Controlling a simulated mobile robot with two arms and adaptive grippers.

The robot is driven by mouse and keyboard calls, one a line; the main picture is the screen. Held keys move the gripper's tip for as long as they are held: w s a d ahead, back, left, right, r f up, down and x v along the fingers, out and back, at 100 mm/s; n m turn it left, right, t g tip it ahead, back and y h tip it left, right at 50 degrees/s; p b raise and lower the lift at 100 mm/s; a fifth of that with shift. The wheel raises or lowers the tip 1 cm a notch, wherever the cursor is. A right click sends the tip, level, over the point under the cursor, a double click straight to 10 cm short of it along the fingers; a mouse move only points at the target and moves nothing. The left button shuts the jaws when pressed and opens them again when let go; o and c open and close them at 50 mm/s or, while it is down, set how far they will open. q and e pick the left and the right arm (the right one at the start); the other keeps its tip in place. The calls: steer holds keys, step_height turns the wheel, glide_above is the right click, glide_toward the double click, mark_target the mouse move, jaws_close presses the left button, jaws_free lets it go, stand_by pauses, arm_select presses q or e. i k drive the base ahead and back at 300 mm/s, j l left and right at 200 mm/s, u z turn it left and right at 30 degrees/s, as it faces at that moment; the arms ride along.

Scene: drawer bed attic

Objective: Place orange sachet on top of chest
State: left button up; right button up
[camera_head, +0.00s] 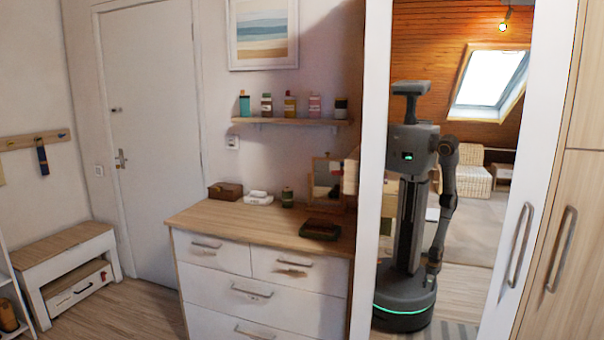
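The chest of drawers (215,290) stands against the wall in the middle of the view. It has a white front, a light wooden top (256,218) and several drawers that look closed. I cannot make out an orange sachet anywhere in the view. Neither of my grippers shows directly. My own body is reflected in the mirror door right of the chest, with one arm hanging down, but its gripper is too small to read.
On the chest top are a brown box (226,191), a white item (258,197), a dark jar (287,198), a small mirror (326,180) and a dark green case (321,229). The front left of the top is clear.

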mark_target(236, 221)
steer(key=i+j+u, duration=0.45)
steer(key=i+u, duration=0.2)
steer(key=i, duration=0.15)
steer(key=i+j+u, duration=0.1)
steer(key=i+u, duration=0.25)
steer(key=i+z, duration=0.2)
steer(key=i, duration=0.2)
steer(key=i+j+z, duration=0.2)
steer(key=i, duration=0.2)
steer(key=i+j+z, duration=0.2)
steer(key=i, duration=0.15)
